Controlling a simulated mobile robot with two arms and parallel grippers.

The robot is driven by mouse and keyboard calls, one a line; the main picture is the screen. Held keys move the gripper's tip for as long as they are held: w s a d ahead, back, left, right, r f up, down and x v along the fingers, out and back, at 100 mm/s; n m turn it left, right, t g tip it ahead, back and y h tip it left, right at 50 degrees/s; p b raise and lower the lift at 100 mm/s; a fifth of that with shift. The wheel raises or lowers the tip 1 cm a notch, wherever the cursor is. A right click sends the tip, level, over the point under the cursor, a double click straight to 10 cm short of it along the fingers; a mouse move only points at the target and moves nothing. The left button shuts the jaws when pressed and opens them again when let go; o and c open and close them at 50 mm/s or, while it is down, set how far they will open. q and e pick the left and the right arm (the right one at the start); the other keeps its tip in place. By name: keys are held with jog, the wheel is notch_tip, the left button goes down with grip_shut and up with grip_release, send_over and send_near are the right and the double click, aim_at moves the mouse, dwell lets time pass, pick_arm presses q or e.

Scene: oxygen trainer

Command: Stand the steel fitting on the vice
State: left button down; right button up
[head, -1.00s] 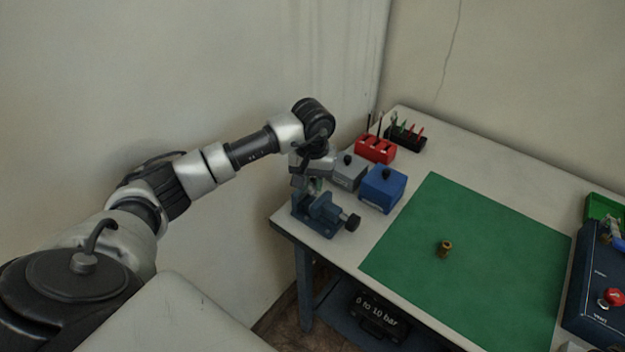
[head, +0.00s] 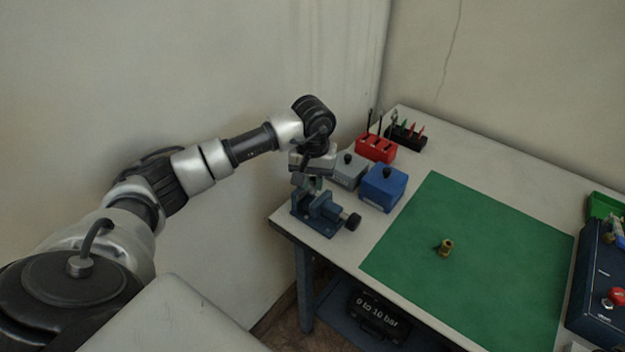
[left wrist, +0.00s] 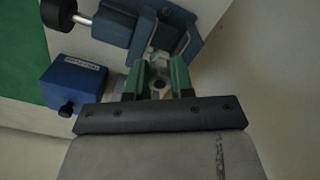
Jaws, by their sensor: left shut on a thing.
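My left gripper (head: 311,184) is just above the blue vice (head: 318,212) at the table's near left corner. In the left wrist view its two green fingers (left wrist: 162,76) are shut on the steel fitting (left wrist: 159,84), a small grey piece with a dark round hole. The vice (left wrist: 152,28) lies just beyond the fingertips there. In the head view the gripper hides the fitting. I cannot tell whether the fitting touches the vice. My right gripper is not in view.
A grey box (head: 349,171) and a blue box (head: 382,188) with black knobs stand close beside the vice. Red (head: 376,148) and black (head: 406,137) tool holders are behind. A brass fitting (head: 446,248) stands on the mostly clear green mat (head: 480,290).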

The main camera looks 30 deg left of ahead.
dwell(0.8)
pick_arm(q)
jog(key=shift+f+b, duration=0.15)
jog(key=shift+b, duration=0.25)
jog(key=shift+f+b, duration=0.8)
jog(key=shift+f, duration=0.1)
jog(key=c, duration=0.9)
grip_release()
notch_tip(320, 180, up, 11)
jog(key=shift+f+b, duration=0.1)
jog(key=shift+b, duration=0.75)
